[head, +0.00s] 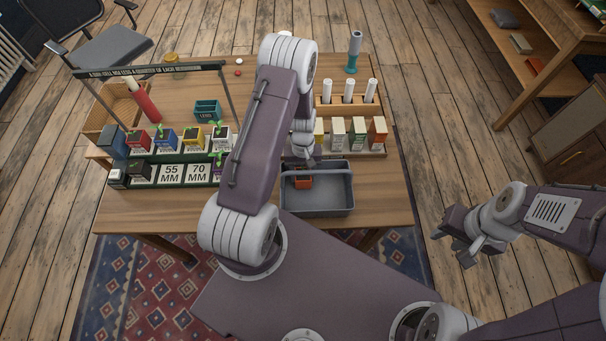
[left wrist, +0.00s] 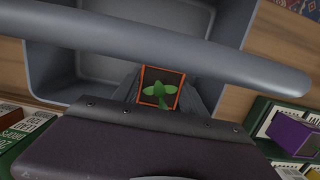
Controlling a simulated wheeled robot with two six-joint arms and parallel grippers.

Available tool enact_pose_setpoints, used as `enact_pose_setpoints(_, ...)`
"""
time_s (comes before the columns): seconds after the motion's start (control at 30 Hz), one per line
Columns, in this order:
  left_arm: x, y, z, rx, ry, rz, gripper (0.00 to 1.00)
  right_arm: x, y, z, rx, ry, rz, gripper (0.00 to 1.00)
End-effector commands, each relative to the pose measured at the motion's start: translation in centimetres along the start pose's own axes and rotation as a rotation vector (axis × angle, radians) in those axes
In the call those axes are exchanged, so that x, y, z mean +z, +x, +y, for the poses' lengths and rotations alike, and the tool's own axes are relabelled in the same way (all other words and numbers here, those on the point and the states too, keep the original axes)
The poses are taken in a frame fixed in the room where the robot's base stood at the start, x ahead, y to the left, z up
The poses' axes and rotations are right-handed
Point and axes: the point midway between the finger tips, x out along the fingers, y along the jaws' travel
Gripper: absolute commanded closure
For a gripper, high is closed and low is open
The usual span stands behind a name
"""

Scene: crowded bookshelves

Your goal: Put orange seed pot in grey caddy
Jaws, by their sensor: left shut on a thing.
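The grey caddy (head: 325,211) stands on the table's front right part, with a handle bar (left wrist: 180,45) across its top. The orange seed pot (head: 303,182) shows at the caddy's left inner side in the head view, low under the handle. In the left wrist view the pot (left wrist: 160,88) is a square orange rim with dark soil and a green seedling. My left gripper (left wrist: 162,98) is shut on it, partly hidden by my own wrist. Whether the pot touches the caddy floor I cannot tell. My right gripper (head: 463,243) hangs right of the table, its fingers apart and empty.
Seed pots in a labelled green rack (head: 172,172) stand at the left. Seed packets (head: 357,133) stand in a rack just behind the caddy, with white tubes (head: 348,91) behind them. A purple pot (left wrist: 293,134) is close to the left gripper. The table's front right corner is bare.

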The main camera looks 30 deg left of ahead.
Motion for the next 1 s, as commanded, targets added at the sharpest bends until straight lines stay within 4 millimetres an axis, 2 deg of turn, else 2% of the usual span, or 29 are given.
enact_pose_setpoints(0.23,-0.1,0.4,0.0,0.0,0.0,0.0,0.99,0.0,0.3,0.0,0.0,0.0,0.0,0.64)
enact_pose_setpoints(0.27,-0.1,0.4,0.0,0.0,0.0,0.0,0.47,0.0,0.3,0.0,0.0,0.0,0.0,0.64)
enact_pose_setpoints(0.33,0.0,0.3,0.0,0.0,0.0,0.0,0.28,0.0,0.2,0.0,0.0,0.0,0.0,0.64)
enact_pose_setpoints(0.6,0.0,0.3,0.0,0.0,0.0,-0.001,0.28,0.0,0.2,0.0,0.0,0.0,0.0,0.64)
enact_pose_setpoints(0.73,0.0,-0.5,0.0,0.001,0.0,0.001,0.28,0.0,-0.1,0.0,0.0,0.0,0.0,0.64)
enact_pose_setpoints(0.87,-0.1,-3.0,0.0,0.001,0.002,0.004,0.28,0.0,0.0,0.0,0.0,0.0,0.0,0.64)
enact_pose_setpoints(1.0,-0.1,-6.4,0.0,0.002,0.0,0.006,0.28,0.0,0.0,0.0,0.0,0.0,0.0,0.64)
